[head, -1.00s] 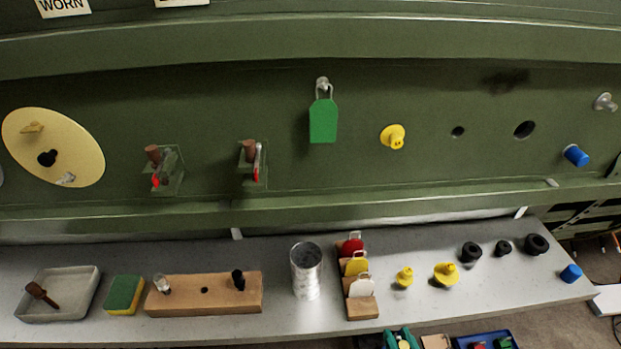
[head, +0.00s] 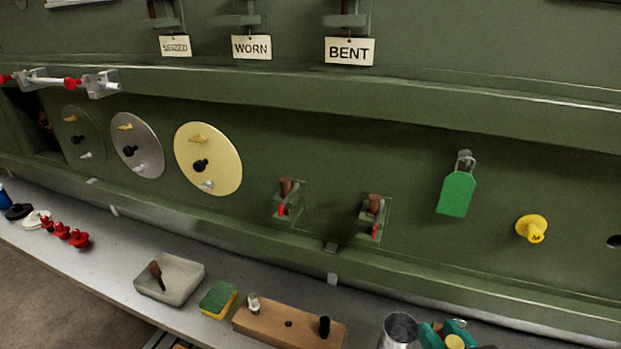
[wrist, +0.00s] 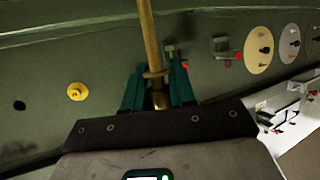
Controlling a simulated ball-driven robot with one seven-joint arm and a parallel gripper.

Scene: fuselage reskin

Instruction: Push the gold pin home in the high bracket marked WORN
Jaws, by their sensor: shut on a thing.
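My gripper (wrist: 157,76) shows in the wrist view, its teal fingers shut on the gold pin (wrist: 149,40). The pin is a long rod with a collar near the fingers, and its far end runs out of the top of the picture. The WORN label (head: 251,47) hangs in the head view below its high bracket (head: 240,19), which is cut off by the top edge. The pin is clear of this bracket.
High brackets marked SEIZED (head: 165,14) and BENT (head: 347,19) flank the WORN one. A green ledge (head: 330,93) runs below them. Lower down are two small brackets (head: 288,196), round plates (head: 215,172), a green tag (head: 457,194) and a yellow plug (head: 531,229). The bench holds a tray (head: 190,277).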

